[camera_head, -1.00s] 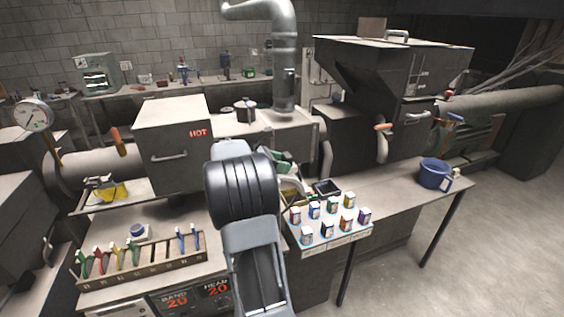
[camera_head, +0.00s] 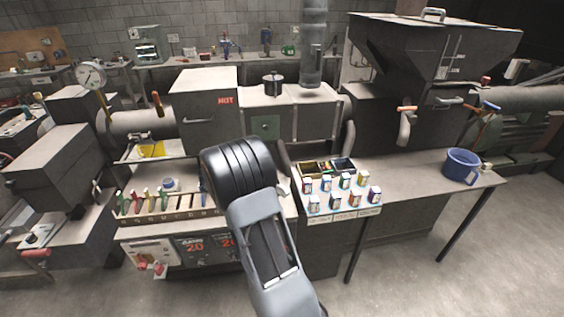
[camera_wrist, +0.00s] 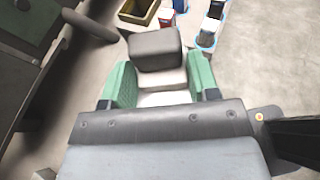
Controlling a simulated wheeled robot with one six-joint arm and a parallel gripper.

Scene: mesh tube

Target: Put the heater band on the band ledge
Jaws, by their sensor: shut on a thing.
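In the wrist view my gripper (camera_wrist: 161,74) has green-padded fingers on both sides of a pale metal piece with a dark grey block on it, which I take for the heater band (camera_wrist: 155,50). The jaws are shut on it, and it is held in the air. In the head view my own wrist and arm hide the fingers and the band. A pale ledge (camera_head: 128,156) juts out below the barrel, left of the box marked HOT, with a yellow thing on it. I cannot tell whether this is the band ledge.
The HOT box (camera_head: 205,108) and barrel stand behind the bench. A rack of coloured-handled tools (camera_head: 165,208) is at the front left. A tray of small boxes (camera_head: 340,208) and a blue bucket (camera_head: 462,167) are on the right table. Bare tabletop lies between them.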

